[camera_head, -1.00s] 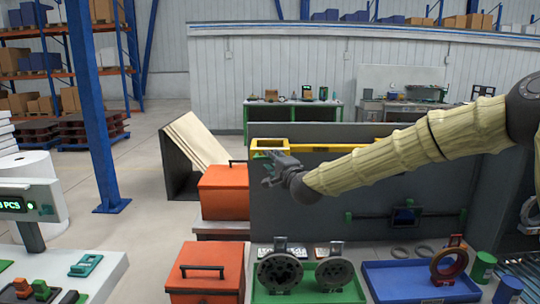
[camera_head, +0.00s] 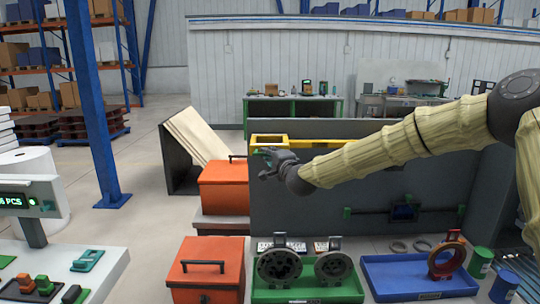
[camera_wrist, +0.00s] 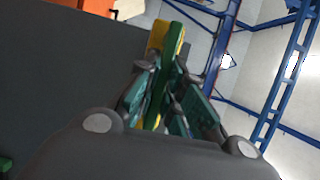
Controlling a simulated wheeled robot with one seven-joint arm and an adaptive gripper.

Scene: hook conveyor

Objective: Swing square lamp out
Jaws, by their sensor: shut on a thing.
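My gripper (camera_head: 267,163) is at the upper left of the grey upright panel (camera_head: 320,175), in front of the yellow frame (camera_head: 300,140) along its top edge. In the wrist view the teal fingers of my gripper (camera_wrist: 160,85) are shut on a narrow green bar (camera_wrist: 172,52), with yellow showing beside and behind it. I cannot tell from these frames what the green bar belongs to.
Orange boxes (camera_head: 222,187) stand left of the panel. A green tray (camera_head: 300,293) with round metal parts and a blue tray (camera_head: 400,280) with a reddish ring lie in front. A blue post (camera_head: 93,110) stands further left. Open floor shows between post and boxes.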

